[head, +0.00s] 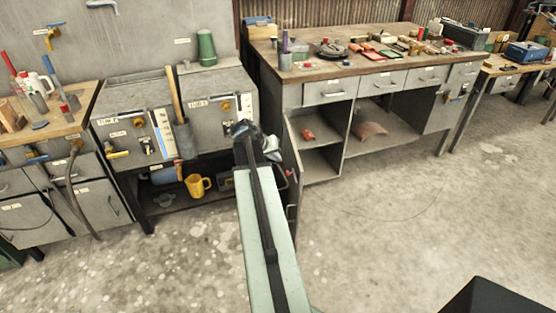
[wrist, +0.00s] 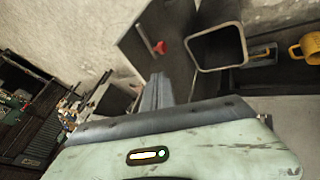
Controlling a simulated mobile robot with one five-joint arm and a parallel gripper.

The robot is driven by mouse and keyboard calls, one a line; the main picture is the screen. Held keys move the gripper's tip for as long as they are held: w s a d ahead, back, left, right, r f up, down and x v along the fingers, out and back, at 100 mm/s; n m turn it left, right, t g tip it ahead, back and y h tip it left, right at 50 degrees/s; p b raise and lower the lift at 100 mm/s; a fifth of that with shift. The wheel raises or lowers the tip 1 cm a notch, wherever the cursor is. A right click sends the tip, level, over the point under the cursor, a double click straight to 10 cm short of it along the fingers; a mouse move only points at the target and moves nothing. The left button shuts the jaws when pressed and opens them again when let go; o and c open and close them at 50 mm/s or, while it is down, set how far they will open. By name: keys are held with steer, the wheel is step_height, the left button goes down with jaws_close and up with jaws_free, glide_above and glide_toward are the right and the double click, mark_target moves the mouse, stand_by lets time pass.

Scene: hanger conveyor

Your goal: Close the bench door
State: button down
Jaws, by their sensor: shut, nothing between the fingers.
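The bench (head: 330,62) has a wooden top and a grey body. Its bench door (head: 291,190) stands open at the left end, swung out toward me and seen nearly edge-on. My gripper (head: 272,148) is shut and empty, near the door's left side in the head view. In the wrist view my gripper (wrist: 157,85) points toward the door's lower part; I cannot tell whether it touches. My arm hides part of the area beside the door.
The open compartment (head: 318,162) holds a red object (head: 308,134) on its shelf. A grey bin (wrist: 218,47) is close by. Floor at right is clear.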

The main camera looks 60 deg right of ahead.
mark_target(296, 165)
steer(key=s+d+f+b, duration=0.1)
steer(key=d+f+b, duration=0.1)
steer(key=d+f, duration=0.1)
steer(key=s+d+f+b, duration=0.1)
steer(key=d, duration=0.1)
steer(key=shift+s+d+f, duration=0.1)
steer(key=shift+s+f, duration=0.15)
steer(key=shift+s, duration=0.05)
steer(key=shift+s+d, duration=0.4)
steer(key=shift+s, duration=0.05)
